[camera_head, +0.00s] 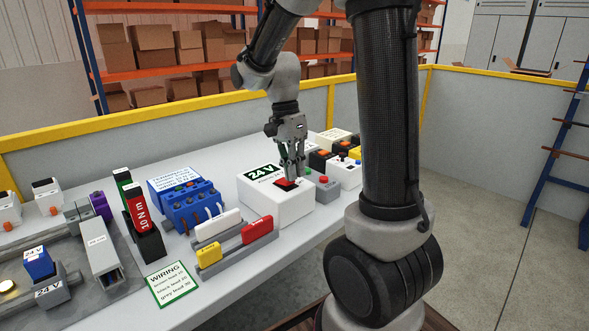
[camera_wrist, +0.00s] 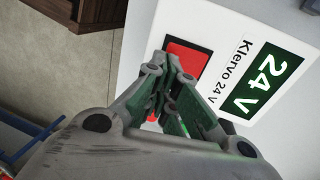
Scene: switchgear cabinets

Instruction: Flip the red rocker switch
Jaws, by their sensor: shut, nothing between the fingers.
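The red rocker switch (camera_head: 286,184) sits in a dark frame on top of a white box (camera_head: 262,206) with a green "24 V" label. In the wrist view the red rocker (camera_wrist: 187,62) shows just beyond my fingertips, partly covered by them. My gripper (camera_head: 292,174) is shut and empty, pointing down right over the switch. In the wrist view its fingertips (camera_wrist: 172,58) overlap the rocker's lower left part. I cannot tell whether they touch it. Which way the rocker is tilted is also not clear.
A grey box with a red button (camera_head: 324,181) stands close to the right of the white box. A blue terminal block (camera_head: 187,195) and yellow, white and red blocks (camera_head: 232,240) lie to the left. A green WIRING card (camera_head: 172,285) lies at the table's front.

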